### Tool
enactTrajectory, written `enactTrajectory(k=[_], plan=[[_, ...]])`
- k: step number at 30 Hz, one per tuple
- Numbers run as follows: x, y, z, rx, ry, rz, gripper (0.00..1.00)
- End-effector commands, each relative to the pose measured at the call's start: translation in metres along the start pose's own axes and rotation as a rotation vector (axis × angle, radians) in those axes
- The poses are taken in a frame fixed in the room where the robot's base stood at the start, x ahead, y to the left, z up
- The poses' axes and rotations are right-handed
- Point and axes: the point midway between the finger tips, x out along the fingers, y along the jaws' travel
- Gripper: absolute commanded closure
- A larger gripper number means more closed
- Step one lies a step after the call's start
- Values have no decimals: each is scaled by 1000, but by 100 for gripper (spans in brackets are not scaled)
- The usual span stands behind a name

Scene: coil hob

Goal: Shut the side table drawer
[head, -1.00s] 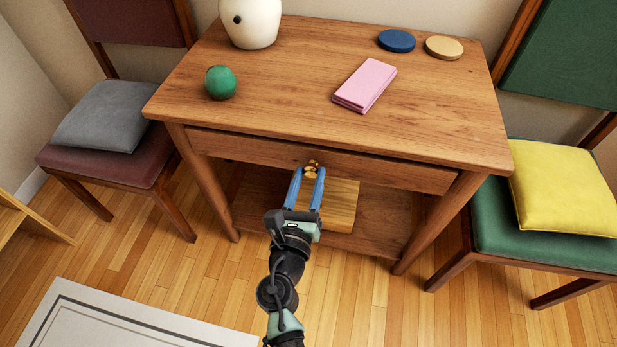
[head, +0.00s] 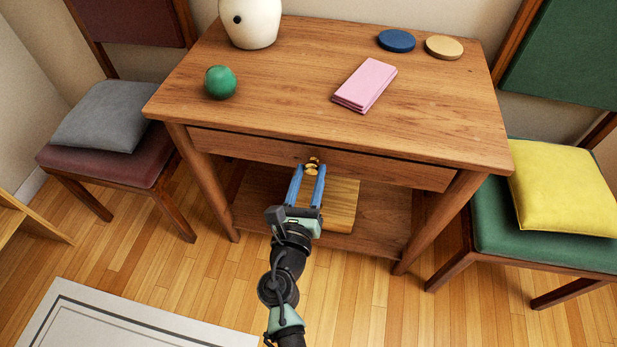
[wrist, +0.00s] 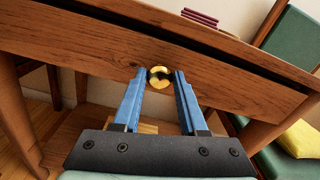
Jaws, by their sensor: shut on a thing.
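The wooden side table (head: 290,75) stands against the wall, and its wide drawer (head: 400,172) is under the top. A dark gap shows along the drawer front's upper edge in the wrist view (wrist: 90,42); how far the drawer stands out is hard to tell. A round brass knob (wrist: 160,78) sits at the middle of the drawer front. My gripper (head: 312,172) is at the knob, with its blue fingers on either side of it, shut on it. The wrist view shows the fingertips (wrist: 159,76) at the knob's left and right sides.
On the tabletop are a green ball (head: 220,82), a pink folded cloth (head: 365,85), a white vase (head: 250,22) and two discs, blue (head: 397,41) and tan (head: 444,48). A wooden board (head: 342,205) lies on the lower shelf. Chairs flank the table.

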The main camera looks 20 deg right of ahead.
Motion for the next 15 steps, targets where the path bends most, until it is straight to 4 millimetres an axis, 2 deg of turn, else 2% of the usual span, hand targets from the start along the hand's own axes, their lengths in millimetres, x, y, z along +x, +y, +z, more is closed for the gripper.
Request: enactTrajectory(k=[3,6,15], plan=[[19,0,0,0,-3,-1,100],[30,0,0,1,-2,0,100],[36,0,2,2,-2,0,100]])
